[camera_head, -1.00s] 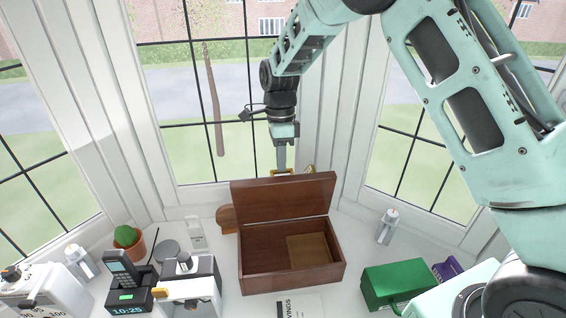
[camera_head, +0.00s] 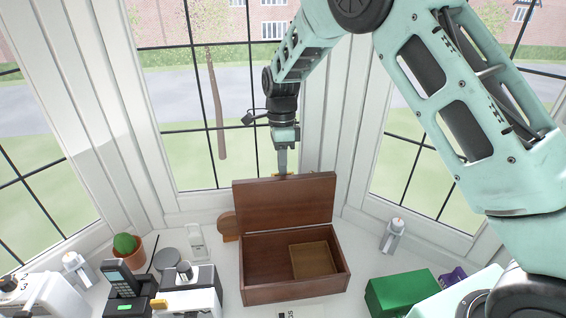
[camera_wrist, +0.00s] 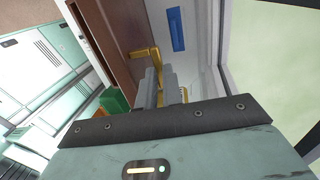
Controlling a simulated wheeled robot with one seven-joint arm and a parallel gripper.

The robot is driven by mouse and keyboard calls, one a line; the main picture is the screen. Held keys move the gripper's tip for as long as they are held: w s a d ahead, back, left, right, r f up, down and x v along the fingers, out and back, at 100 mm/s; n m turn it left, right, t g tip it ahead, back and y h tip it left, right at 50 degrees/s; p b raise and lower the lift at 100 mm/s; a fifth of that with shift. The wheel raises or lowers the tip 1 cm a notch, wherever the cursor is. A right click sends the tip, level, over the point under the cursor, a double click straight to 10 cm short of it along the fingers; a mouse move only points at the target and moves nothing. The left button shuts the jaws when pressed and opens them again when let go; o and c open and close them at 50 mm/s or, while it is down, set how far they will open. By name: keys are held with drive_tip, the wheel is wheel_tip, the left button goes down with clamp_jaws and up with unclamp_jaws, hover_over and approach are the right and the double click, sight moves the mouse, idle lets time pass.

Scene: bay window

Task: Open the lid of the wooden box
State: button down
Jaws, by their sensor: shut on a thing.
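The wooden box (camera_head: 296,290) stands on the white sill in the head view, with its lid (camera_head: 285,204) raised to about upright. Its inside shows, with a lighter brown panel or tray (camera_head: 313,260) at the right. My gripper (camera_head: 283,174) is at the top edge of the lid, behind it, and the lid partly hides the fingertips. In the wrist view my gripper (camera_wrist: 159,82) is shut on a brass-coloured latch piece (camera_wrist: 145,54) at the edge of the brown lid (camera_wrist: 108,38).
A green box (camera_head: 398,292) and a white dispenser (camera_head: 392,235) stand to the right. A phone on a dock (camera_head: 120,283), a potted cactus (camera_head: 126,246) and a grey-white device (camera_head: 188,290) stand to the left. Window frames rise close behind the lid.

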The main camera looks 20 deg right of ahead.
drive_tip(key=s+f, duration=0.2)
drive_tip(key=shift+a+f+g, duration=0.3)
drive_tip(key=shift+a+g, duration=0.1)
drive_tip(key=c, duration=1.5)
unclamp_jaws()
drive_tip(key=shift+r, duration=0.15)
drive_tip(key=s+b+v, duration=0.1)
drive_tip(key=b+v, duration=0.2)
drive_tip(key=v, duration=0.9)
drive_tip(key=shift+s+r+t, duration=0.15)
drive_tip(key=shift+r+t, duration=0.25)
drive_tip(key=shift+d, duration=0.1)
